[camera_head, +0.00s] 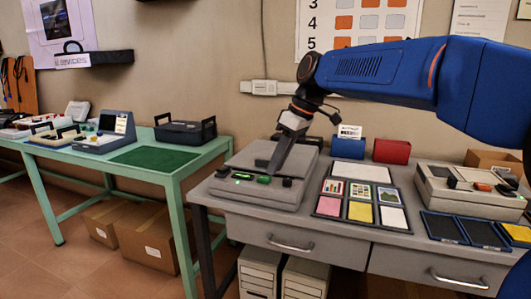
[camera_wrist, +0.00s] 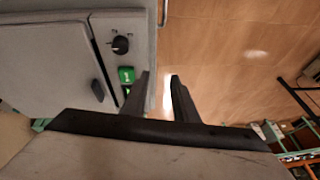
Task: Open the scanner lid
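The scanner (camera_head: 245,190) is a grey box at the left end of the grey desk, with green buttons and dark knobs along its front. Its flat grey lid (camera_head: 245,157) lies closed. In the wrist view, the lid (camera_wrist: 45,65) fills the left side, with a dark tab (camera_wrist: 98,91) at its edge. A black knob (camera_wrist: 120,45) and a green button (camera_wrist: 127,75) sit beside it. My gripper (camera_head: 277,170) is over the scanner's front area. In the wrist view, my gripper (camera_wrist: 160,78) is open and empty, its fingers beside the scanner's front edge, over the floor.
A framed board of coloured cards (camera_head: 327,206) lies just right of the scanner. Blue (camera_head: 347,148) and red (camera_head: 391,151) boxes stand behind. Another grey device (camera_head: 470,195) is at the right. A green table (camera_head: 165,177) stands left, across a narrow gap.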

